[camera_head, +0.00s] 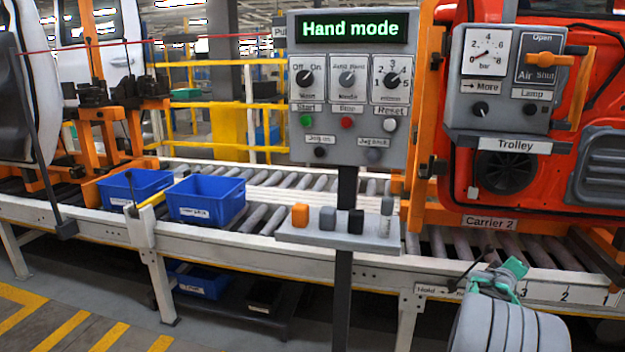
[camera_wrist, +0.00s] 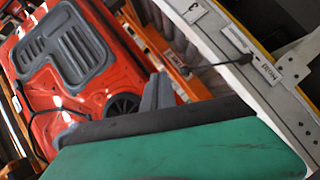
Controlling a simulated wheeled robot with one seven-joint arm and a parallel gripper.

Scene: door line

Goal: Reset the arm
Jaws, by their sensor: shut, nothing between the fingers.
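My arm reaches into the head view from the lower right. My gripper (camera_head: 503,276), with green parts, is at its end, in front of the conveyor's front rail near the "Hold" label. It is shut and empty. In the wrist view a large green part and a dark edge of my gripper (camera_wrist: 165,130) fill the lower middle. Behind it the red door (camera_wrist: 65,60) shows tilted. The same red door (camera_head: 592,110) hangs at the right in the head view, on the orange frame labelled Carrier 2 (camera_head: 490,222).
A control panel (camera_head: 347,95) reading "Hand mode" stands mid-view on a dark post. A grey Trolley box (camera_head: 503,80) with gauge and orange handle is to its right. Blue bins (camera_head: 206,200) sit on the conveyor (camera_head: 110,222). A small shelf with several blocks (camera_head: 310,236) is on the post.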

